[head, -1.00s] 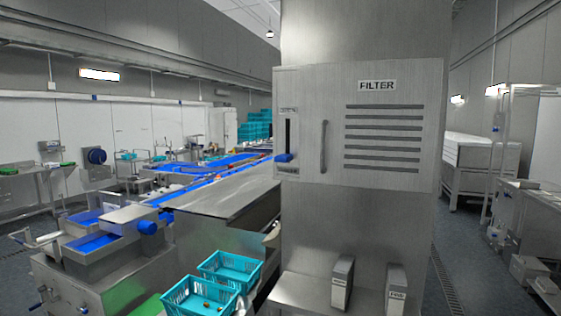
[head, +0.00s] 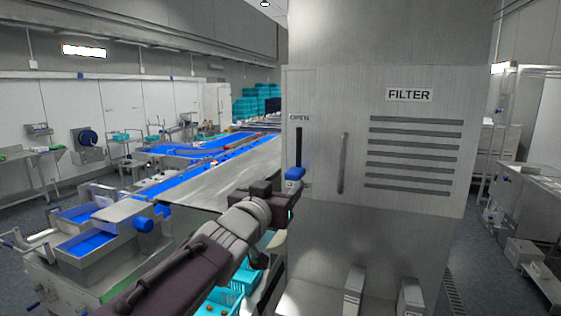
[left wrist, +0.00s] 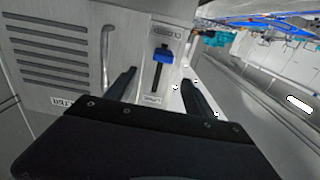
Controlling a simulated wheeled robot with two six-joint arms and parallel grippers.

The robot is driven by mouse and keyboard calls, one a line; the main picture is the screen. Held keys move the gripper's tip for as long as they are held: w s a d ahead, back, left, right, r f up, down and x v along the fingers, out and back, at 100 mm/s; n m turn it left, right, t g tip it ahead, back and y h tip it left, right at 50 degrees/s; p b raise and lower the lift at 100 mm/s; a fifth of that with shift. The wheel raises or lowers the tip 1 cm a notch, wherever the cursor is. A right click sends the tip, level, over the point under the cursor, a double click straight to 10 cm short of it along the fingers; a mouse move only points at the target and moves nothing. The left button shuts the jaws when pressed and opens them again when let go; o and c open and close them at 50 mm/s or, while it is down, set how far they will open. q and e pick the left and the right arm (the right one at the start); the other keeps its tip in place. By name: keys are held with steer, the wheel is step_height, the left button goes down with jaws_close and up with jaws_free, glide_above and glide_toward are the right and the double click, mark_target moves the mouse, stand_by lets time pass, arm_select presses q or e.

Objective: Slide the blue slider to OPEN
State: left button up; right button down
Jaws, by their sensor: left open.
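The blue slider (head: 295,174) sits at the bottom of a dark vertical slot on the steel cabinet's front. The OPEN label (head: 299,118) is above the slot's top end. My left gripper (head: 287,200) is just below and in front of the slider in the head view, apart from it as far as I can tell. In the left wrist view, which is turned upside down, the slider (left wrist: 163,55) shows beyond and between the two spread fingers of the left gripper (left wrist: 158,77). The fingers are open and empty. My right gripper is not in view.
A vertical handle (head: 343,163) stands right of the slot, beside louvres and a FILTER sign (head: 409,95). A steel conveyor table (head: 225,183) lies left of the cabinet. Teal crates (head: 220,300) are partly hidden below my left arm.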

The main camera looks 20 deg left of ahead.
mark_target(292, 175)
arm_select(q)
steer(key=w, duration=0.6)
steer(key=w+f+p, duration=0.1)
steer(key=w, duration=0.2)
steer(key=shift+w+a, duration=0.35)
steer(key=shift+w+d+r, duration=0.1)
steer(key=shift+d, duration=0.4)
steer(key=shift+a, duration=0.2)
steer(key=c, duration=0.3)
steer(key=shift+a, duration=0.1)
steer(key=c, duration=0.6)
jaws_close()
